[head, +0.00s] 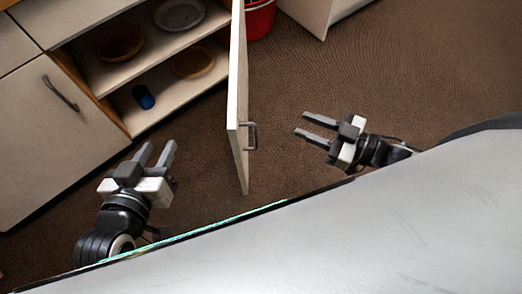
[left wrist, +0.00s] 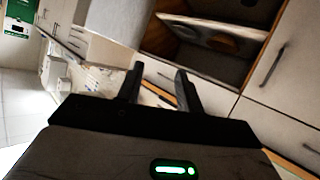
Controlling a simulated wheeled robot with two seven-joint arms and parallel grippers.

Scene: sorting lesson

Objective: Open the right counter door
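The right counter door (head: 238,95) stands swung out from the counter, seen nearly edge-on in the head view. Its grey bar handle (head: 252,136) is near the free end, on the right side. My right gripper (head: 302,123) is open and empty, right of the handle and apart from it, with its fingers pointing toward the door. My left gripper (head: 158,147) is open and empty, in front of the open compartment and left of the door. Its two spread fingers also show in the left wrist view (left wrist: 158,78); nothing is between them.
The open compartment has two shelves (head: 118,76) with brown bowls (head: 120,42), a grey plate (head: 179,14) and a dark blue cup (head: 144,97). The left counter door (head: 55,130) is shut. A red bin (head: 260,18) stands behind the open door. Brown floor (head: 400,70) is clear at right.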

